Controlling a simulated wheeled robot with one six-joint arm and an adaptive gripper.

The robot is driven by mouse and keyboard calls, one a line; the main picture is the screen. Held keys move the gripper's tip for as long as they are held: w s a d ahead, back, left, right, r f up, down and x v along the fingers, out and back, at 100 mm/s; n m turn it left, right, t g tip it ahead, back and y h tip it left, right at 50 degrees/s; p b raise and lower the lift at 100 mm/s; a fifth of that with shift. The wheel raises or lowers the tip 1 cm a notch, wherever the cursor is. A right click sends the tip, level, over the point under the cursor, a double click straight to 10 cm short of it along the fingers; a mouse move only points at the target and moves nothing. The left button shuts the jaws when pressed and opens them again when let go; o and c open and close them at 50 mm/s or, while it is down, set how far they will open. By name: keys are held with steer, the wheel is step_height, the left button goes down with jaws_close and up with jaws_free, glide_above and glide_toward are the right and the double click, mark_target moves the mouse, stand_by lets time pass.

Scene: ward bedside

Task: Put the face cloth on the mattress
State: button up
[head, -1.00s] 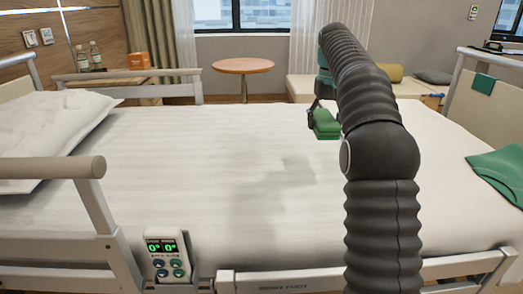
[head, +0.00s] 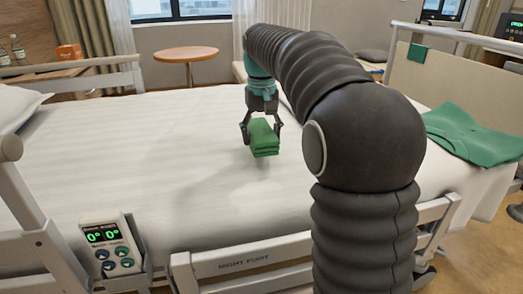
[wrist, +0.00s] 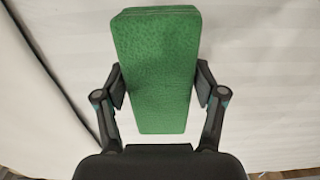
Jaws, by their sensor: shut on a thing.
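The face cloth (head: 264,138) is a folded green block. My gripper (head: 262,127) is shut on it, with one finger on each side, over the middle of the bed. In the wrist view the cloth (wrist: 157,65) fills the space between the two fingers (wrist: 160,92). The mattress (head: 130,150) is white and wide, and lies below the cloth. Whether the cloth's underside touches the mattress I cannot tell.
A green garment (head: 470,138) lies at the bed's right end by the footboard (head: 430,80). A pillow (head: 18,105) is at the left. Most of the mattress is clear.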

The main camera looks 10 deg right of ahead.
mark_target(262, 131)
steer(key=shift+f+b, duration=0.4)
steer(key=shift+f, duration=1.55)
steer(key=shift+f, duration=0.1)
steer(key=o, duration=1.2)
step_height(262, 131, up, 12)
steer(key=p, duration=0.3)
steer(key=shift+f, duration=0.25)
steer(key=shift+r, duration=0.4)
